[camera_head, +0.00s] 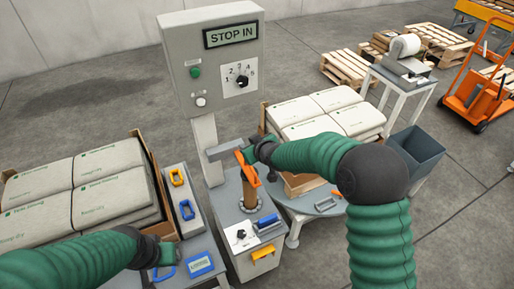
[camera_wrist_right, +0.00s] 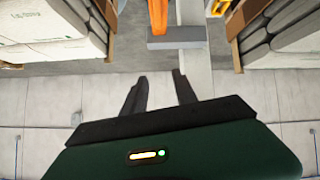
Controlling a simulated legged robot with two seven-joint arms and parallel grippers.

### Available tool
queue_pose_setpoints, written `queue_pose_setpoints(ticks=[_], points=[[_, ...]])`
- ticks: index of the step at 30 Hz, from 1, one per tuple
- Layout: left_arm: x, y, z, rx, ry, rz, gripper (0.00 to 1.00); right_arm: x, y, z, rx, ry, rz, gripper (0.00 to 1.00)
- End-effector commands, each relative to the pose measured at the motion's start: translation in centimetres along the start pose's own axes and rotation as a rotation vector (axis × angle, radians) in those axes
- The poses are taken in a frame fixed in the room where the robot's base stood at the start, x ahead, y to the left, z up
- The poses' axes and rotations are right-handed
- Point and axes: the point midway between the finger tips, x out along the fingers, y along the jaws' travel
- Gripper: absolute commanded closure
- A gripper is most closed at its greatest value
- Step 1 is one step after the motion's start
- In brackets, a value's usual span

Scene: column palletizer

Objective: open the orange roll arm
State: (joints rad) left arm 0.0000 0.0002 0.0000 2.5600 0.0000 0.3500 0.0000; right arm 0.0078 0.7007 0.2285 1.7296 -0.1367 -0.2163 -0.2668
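The orange roll arm (camera_head: 249,170) hangs beside a brown upright post on the small grey station, below the grey control box. It also shows at the top of the right wrist view (camera_wrist_right: 157,14), beside a grey block. My right gripper (camera_head: 249,150) is close to its upper end in the head view, partly covering it. In the wrist view its two dark fingers (camera_wrist_right: 160,88) are apart with nothing between them, and the orange part lies beyond the tips. Contact cannot be told. My left gripper (camera_head: 166,252) is at lower left, near a blue handle; its fingers are unclear.
A control box (camera_head: 213,55) reading "STOP IN" stands on a column behind the station. Stacked sacks (camera_head: 75,190) lie at left and more sacks (camera_head: 325,112) at right. A dark bin (camera_head: 416,150) and an orange pallet truck (camera_head: 480,95) are farther right.

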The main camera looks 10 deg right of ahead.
Motion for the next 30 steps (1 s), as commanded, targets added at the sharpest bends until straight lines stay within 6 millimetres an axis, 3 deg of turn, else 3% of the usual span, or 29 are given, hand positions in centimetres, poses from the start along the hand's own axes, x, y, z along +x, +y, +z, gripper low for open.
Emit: queue_pose_setpoints(ticks=[6, 11, 27, 30], points=[[0.3, 0.0, 0.1, 0.000, 0.000, 0.000, 1.00, -6.3, 0.2, -0.1, -0.001, 0.003, 0.003, 0.66], [0.2, 0.0, 0.0, 0.000, 0.000, 0.000, 1.00, -9.0, 0.2, -0.1, 0.000, 0.001, 0.002, 0.66], [0.2, 0.0, 0.0, 0.000, 0.000, 0.000, 1.00, -9.8, 0.1, 0.1, 0.000, -0.002, 0.000, 0.66], [0.2, 0.0, 0.0, 0.000, 0.000, 0.000, 1.00, -10.7, 0.1, 1.8, 0.017, -0.055, 0.007, 0.66]])
